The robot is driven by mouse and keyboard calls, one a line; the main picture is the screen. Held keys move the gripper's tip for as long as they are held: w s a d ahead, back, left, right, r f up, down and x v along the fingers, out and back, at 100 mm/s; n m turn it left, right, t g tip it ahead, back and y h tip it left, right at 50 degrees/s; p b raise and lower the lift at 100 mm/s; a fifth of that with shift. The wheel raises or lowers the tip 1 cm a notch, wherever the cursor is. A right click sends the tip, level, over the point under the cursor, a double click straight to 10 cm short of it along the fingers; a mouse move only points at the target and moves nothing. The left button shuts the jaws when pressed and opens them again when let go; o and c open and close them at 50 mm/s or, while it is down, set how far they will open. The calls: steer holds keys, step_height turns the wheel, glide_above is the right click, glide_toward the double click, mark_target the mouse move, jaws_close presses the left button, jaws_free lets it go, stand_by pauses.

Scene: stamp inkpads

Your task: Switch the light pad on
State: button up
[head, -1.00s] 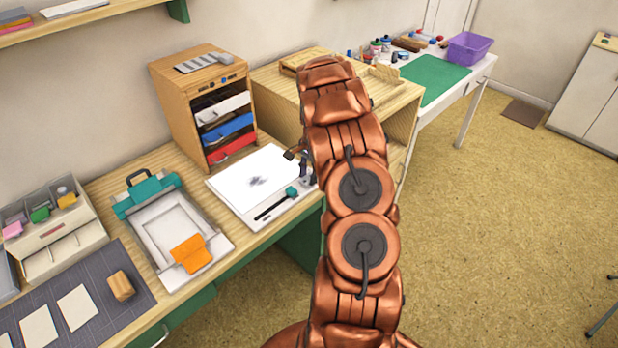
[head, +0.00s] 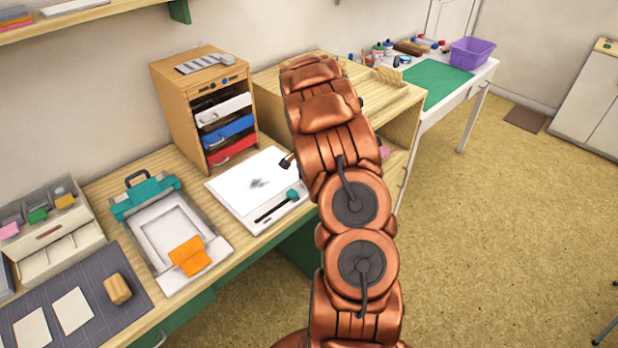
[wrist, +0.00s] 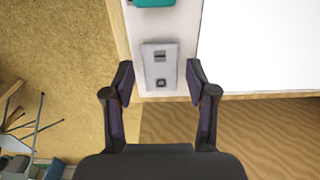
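The light pad (head: 240,188) is a flat white panel on the wooden bench, with a dark smudge on its face. A black slider bar with a teal knob (head: 292,194) lies along its front strip. In the wrist view the pad's bright face (wrist: 262,45) fills the upper right. Its pale side strip holds a small grey control plate (wrist: 159,66) with a dark slot and a round button. My gripper (wrist: 160,78) is open and empty, its fingertips on either side of that plate; contact cannot be told. In the head view my arm hides most of the gripper.
A wooden drawer unit (head: 172,98) stands behind the pad, and a wooden cabinet (head: 270,100) stands to the right. A teal-clamped press frame (head: 150,240) lies left of the pad.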

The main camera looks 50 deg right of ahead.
stand_by(0.3)
step_height(320, 180, up, 12)
stand_by(0.6)
stand_by(0.4)
steer(key=s+a+r+n, duration=0.3)
steer(key=a, duration=0.4)
steer(key=s+a+r+n, duration=0.2)
steer(key=s+a+r, duration=0.1)
steer(key=a, duration=0.5)
steer(key=s+a+r+n, duration=0.3)
steer(key=a, duration=0.4)
steer(key=s+a+n+g, duration=0.1)
steer(key=s+a+n, duration=0.4)
steer(key=s, duration=0.5)
steer(key=s+a+f+n, duration=0.1)
steer(key=s+a+n, duration=0.4)
steer(key=s+a, duration=0.5)
steer(key=shift+s+a+g, duration=0.25)
steer(key=shift+s+g, duration=0.15)
steer(key=shift+s, duration=0.25)
